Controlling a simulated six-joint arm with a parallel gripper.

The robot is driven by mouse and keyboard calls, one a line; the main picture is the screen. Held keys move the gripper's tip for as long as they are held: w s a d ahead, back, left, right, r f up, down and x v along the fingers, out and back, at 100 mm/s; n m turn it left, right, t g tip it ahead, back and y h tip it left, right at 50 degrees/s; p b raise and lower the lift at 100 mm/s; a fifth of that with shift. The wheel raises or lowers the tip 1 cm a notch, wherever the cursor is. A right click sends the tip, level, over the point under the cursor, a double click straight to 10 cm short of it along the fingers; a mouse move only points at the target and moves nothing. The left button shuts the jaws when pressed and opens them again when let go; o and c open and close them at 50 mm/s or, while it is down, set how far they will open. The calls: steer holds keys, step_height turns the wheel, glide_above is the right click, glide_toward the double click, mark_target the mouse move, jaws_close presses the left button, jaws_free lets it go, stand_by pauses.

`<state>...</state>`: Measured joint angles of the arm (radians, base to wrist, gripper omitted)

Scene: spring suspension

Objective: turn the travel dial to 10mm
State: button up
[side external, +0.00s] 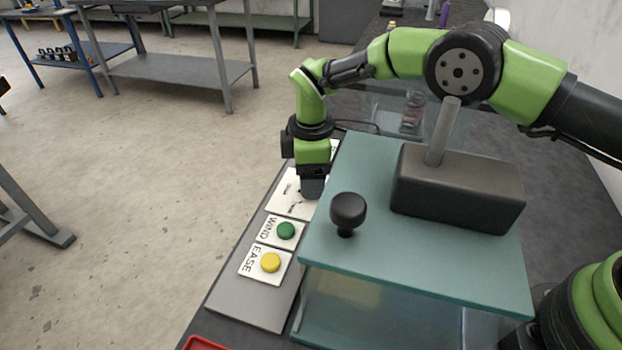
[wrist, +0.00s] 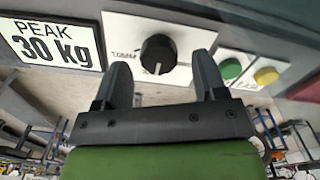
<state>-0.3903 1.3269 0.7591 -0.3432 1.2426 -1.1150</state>
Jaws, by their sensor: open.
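The travel dial (wrist: 158,54) is a round black knob with a light pointer line, set on a white plate (wrist: 120,28) in the wrist view. Printed marks beside it are too small to read surely. My gripper (wrist: 165,78) is open, its two dark fingers on either side of the dial in the picture; I cannot tell whether they reach it. In the side view my gripper (side external: 312,188) points down over the white plate (side external: 285,204), and the dial is hidden there.
A green WIND button (side external: 286,230) and a yellow EASE button (side external: 270,262) sit beside the dial plate. A "PEAK 30 kg" sign (wrist: 47,43) is on its other side. A teal housing (side external: 400,265) with a black knob (side external: 348,212) and dark block (side external: 458,190) stands close by.

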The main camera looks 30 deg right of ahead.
steer(key=shift+f, duration=0.95)
steer(key=c, duration=0.9)
steer(key=m, duration=0.4)
steer(key=shift+w+m, duration=0.1)
steer(key=shift+m, duration=0.2)
steer(key=o, duration=0.9)
